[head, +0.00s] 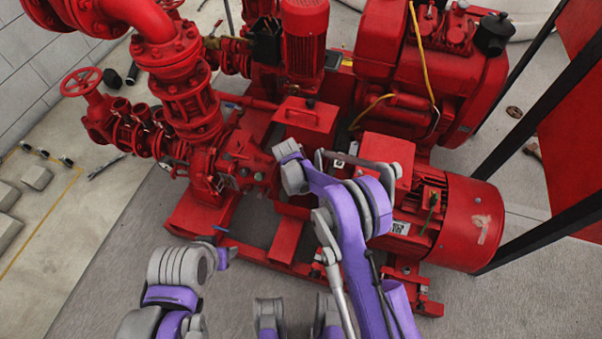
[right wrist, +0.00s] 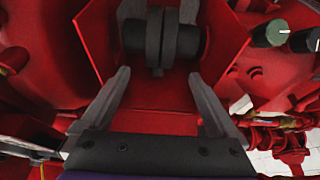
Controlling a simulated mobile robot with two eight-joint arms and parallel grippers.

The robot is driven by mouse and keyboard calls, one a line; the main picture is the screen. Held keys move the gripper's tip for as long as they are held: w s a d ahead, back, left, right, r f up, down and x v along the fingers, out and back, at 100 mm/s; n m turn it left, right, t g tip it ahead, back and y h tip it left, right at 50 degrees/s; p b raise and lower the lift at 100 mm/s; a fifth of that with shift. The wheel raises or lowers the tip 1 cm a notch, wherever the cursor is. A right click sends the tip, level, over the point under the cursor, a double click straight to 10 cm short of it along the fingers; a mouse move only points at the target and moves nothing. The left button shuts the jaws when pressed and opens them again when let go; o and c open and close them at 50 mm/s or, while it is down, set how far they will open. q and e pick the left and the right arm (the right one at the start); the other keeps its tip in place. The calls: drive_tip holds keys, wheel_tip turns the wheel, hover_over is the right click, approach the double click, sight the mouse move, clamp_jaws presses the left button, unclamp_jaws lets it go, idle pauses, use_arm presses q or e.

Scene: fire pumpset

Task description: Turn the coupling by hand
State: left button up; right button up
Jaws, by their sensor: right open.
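The coupling (right wrist: 161,38) is a dark grey shaft piece with a thicker ring at its middle. It sits inside the open face of a red guard (right wrist: 232,42) in the right wrist view. My right gripper (right wrist: 158,78) is open, with its two fingers apart and pointing toward the coupling. The fingertips are just short of it in the picture, and nothing is between them. In the head view my right arm reaches over the pumpset and hides the coupling. My left arm is at the lower left, and its gripper fingers do not show.
A red electric motor (head: 464,222) stands at the right of the red base frame. Red pipework with a handwheel (head: 81,82) rises at the left, and a big red engine (head: 430,75) stands behind. Dark posts (head: 555,235) run along the right.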

drive_tip(key=b+x, duration=0.1)
drive_tip(key=x, duration=0.8)
drive_tip(key=c, duration=1.4)
